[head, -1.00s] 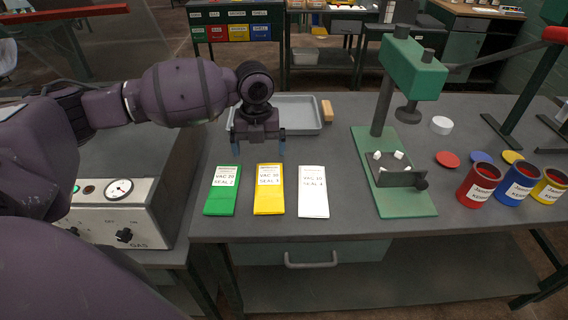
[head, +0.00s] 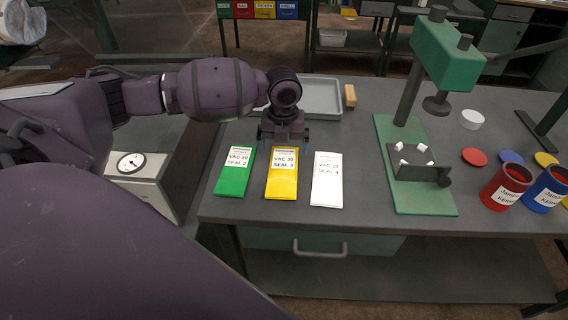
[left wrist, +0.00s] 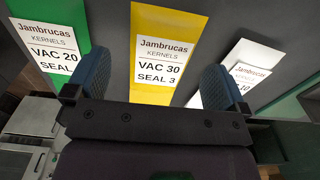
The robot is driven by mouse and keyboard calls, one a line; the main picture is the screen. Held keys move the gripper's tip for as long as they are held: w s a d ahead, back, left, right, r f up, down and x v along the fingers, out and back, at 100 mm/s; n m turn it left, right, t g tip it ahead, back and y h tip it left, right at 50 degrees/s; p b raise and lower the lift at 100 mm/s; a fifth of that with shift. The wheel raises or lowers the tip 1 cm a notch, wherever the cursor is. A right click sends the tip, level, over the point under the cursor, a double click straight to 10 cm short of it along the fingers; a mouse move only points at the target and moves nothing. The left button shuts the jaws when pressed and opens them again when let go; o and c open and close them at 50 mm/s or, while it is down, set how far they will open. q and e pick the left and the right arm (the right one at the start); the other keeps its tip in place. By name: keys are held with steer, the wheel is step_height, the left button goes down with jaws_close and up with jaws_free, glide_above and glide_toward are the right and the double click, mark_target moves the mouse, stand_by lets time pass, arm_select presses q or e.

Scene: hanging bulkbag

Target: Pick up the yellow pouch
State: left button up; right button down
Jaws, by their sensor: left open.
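The yellow pouch (head: 282,184) lies flat on the grey table between a green pouch (head: 234,178) and a white pouch (head: 327,187). Its label reads Jambrucas Kernels, VAC 30, SEAL 3. My left gripper (head: 283,143) is over the far end of the yellow pouch, open and empty. In the left wrist view the yellow pouch (left wrist: 164,30) runs between the two blue fingertips, with the green pouch (left wrist: 55,25) on the left and the white pouch (left wrist: 240,72) on the right. The gap between fingertips and pouch is hard to judge. My right gripper is out of view.
A grey tray (head: 325,113) and a tan block (head: 350,96) lie behind the gripper. A green press (head: 418,196) stands to the right, with red (head: 503,190) and blue (head: 543,188) cans beyond it. A gauge box (head: 143,190) is at left.

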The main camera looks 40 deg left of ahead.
mark_target(284, 154)
arm_select(q)
step_height(284, 154, down, 4)
steer(key=shift+w+d+r, duration=0.1)
steer(key=shift+r, duration=0.1)
steer(key=c, duration=0.9)
steer(key=shift+c, duration=0.2)
